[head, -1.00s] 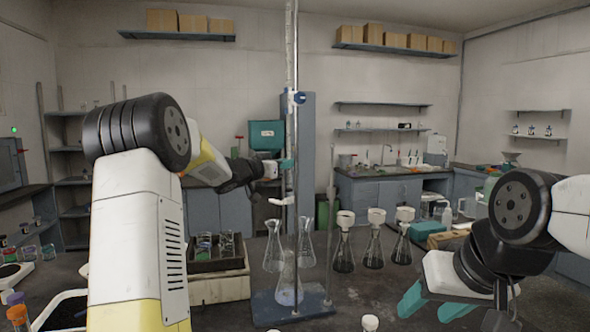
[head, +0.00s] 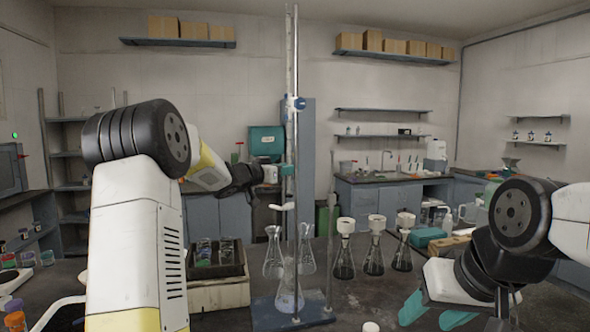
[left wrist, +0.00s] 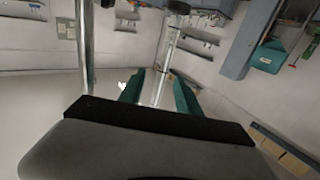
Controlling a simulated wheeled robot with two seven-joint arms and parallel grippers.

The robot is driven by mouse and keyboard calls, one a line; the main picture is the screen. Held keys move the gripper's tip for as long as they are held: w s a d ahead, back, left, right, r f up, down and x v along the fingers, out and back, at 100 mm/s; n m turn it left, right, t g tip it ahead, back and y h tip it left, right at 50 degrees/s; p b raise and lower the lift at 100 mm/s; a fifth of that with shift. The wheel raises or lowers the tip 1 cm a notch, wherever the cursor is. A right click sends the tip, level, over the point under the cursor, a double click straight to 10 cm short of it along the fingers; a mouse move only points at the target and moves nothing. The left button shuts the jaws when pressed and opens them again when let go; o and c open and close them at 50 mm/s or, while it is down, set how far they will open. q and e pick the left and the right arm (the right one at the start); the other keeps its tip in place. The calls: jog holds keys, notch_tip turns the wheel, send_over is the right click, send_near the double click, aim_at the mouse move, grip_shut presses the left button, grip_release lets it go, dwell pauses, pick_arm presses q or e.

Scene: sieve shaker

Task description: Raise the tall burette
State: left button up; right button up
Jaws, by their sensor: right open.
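The tall burette (head: 288,60) is a clear upright tube beside a metal stand rod, with a blue clamp (head: 297,103) and a white part (head: 284,206) low down. My left gripper (head: 287,171) is at the burette below the blue clamp. In the left wrist view the tube (left wrist: 165,62) runs between the teal fingers of my left gripper (left wrist: 159,76). I cannot tell whether both fingers touch it. My right gripper (head: 432,311) is open and empty at the lower right, apart from the stand.
A conical flask (head: 290,292) stands on the blue stand base (head: 264,312), with other flasks behind it. Several funnel-topped flasks (head: 374,258) stand to the right. A box with glassware (head: 220,293) is at the left.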

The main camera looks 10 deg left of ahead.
pick_arm(q)
jog(key=s+a+r, duration=0.5)
jog(key=s+r, duration=0.2)
jog(key=s, duration=0.2)
jog(key=shift+s+a, duration=0.2)
jog(key=shift+a, duration=0.15)
dwell(0.4)
